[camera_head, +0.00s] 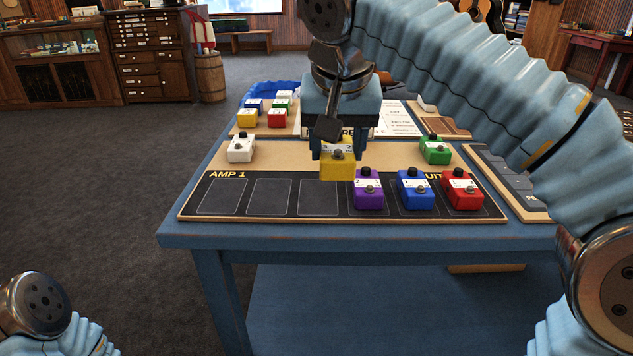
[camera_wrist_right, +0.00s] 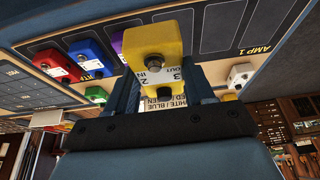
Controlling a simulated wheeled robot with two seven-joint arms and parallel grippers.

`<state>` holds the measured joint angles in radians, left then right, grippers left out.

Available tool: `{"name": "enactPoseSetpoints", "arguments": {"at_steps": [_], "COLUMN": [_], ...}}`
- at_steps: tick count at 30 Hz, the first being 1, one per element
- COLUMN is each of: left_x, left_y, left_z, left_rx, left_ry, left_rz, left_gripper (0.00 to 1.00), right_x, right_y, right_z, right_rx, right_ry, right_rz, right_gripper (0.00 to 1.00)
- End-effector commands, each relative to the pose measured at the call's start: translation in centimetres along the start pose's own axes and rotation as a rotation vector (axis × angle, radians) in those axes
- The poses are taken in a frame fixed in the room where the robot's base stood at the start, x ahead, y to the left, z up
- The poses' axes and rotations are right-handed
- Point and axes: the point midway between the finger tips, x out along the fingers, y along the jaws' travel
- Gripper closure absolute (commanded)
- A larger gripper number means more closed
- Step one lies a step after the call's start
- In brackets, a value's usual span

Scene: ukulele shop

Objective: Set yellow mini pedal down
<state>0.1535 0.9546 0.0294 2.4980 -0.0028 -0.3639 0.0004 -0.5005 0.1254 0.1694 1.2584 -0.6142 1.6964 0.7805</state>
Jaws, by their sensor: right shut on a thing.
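The yellow mini pedal (camera_head: 338,166) is held between the two fingers of my right gripper (camera_head: 340,148), above the board marked AMP 1 (camera_head: 330,185). In the right wrist view the yellow pedal (camera_wrist_right: 157,55) sits between the shut fingers (camera_wrist_right: 160,85), its label facing the camera. In the head view it appears just behind and left of the purple pedal (camera_head: 368,190); its exact height over the board is hard to tell. Outlined slots on the board's left side are empty. My left gripper is not in view; only part of my left arm shows at the lower left.
Blue (camera_head: 415,190) and red (camera_head: 462,189) pedals stand in slots right of the purple one. A white pedal (camera_head: 241,148) and a green pedal (camera_head: 434,149) stand behind the slots. Several small pedals (camera_head: 277,118) sit on a back board. The blue table (camera_head: 300,238) holds everything.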

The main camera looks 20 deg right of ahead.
Motion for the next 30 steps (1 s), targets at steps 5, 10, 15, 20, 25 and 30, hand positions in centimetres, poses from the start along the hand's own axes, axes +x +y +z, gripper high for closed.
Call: {"name": "enactPoseSetpoints", "arguments": {"at_steps": [5,10,15,20,25,30], "left_x": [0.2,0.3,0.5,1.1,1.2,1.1], "left_y": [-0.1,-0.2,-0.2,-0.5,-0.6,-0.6], "left_z": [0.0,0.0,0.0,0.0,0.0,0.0], "left_rx": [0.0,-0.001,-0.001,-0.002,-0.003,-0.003], "left_ry": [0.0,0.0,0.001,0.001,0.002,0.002], "left_rz": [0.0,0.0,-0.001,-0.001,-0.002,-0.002], "left_gripper": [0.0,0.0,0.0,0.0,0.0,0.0], "right_x": [4.3,6.6,8.3,11.2,12.2,12.1], "right_y": [-1.5,-2.1,-2.5,-2.8,-2.8,-2.8], "right_z": [-2.4,-3.1,-3.5,-3.1,-2.7,-2.7], "right_rx": [0.0,0.001,0.0,0.0,0.001,0.001], "right_ry": [-0.002,0.0,-0.001,-0.001,0.002,0.002], "right_rz": [0.003,0.001,0.002,0.002,-0.001,-0.001], "right_gripper": [0.82,0.82,0.82,0.82,0.82,0.82]}}
